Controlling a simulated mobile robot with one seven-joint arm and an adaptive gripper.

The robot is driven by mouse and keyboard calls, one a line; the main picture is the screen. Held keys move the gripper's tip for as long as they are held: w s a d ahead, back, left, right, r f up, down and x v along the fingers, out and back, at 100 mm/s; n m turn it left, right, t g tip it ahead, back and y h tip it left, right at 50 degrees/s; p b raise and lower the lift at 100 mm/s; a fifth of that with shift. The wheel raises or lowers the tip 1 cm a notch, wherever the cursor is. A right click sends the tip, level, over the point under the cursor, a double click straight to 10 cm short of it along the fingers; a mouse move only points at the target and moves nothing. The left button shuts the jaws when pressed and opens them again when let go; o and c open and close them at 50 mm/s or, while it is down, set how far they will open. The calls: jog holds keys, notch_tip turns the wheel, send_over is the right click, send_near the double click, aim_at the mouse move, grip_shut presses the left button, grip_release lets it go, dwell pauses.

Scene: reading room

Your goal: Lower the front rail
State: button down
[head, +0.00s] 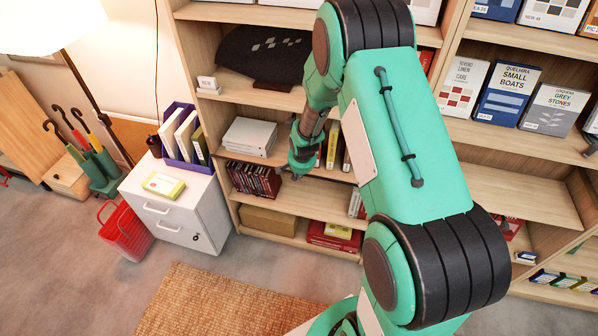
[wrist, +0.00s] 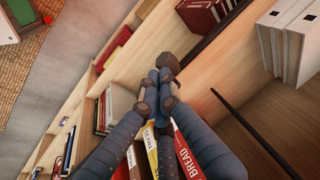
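My gripper (wrist: 160,84) shows in the wrist view with its blue-grey fingers converging and the dark tips together. In the head view my gripper (head: 301,161) is in front of the bookcase, by the shelf with red cases. A dark straight bar (wrist: 214,36) runs from beside the fingertips up to the right along the shelf; it may be the front rail, but I cannot tell for sure. A thin dark rod (wrist: 255,133) slants down to the right, apart from the fingers. Whether the tips touch the bar is hidden by the fingers.
Books, one labelled BREAD (wrist: 185,152), stand behind the fingers. Dark red cases (wrist: 200,14) and white binders (wrist: 292,38) stand on shelves nearby. The white drawer cabinet (head: 172,212) and red basket (head: 125,231) stand left. Open floor (head: 80,290) lies in front.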

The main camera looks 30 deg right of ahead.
jog(key=shift+f, duration=0.7)
jog(key=shift+s+r, duration=0.1)
jog(key=shift+r, duration=0.05)
jog(key=d+p+v, duration=0.1)
jog(key=p+v, duration=0.4)
jog(key=v, duration=0.8)
jog(key=shift+d+r, duration=0.25)
jog(key=shift+d, duration=0.1)
jog(key=shift+s, duration=0.1)
jog(key=shift+r, duration=0.1)
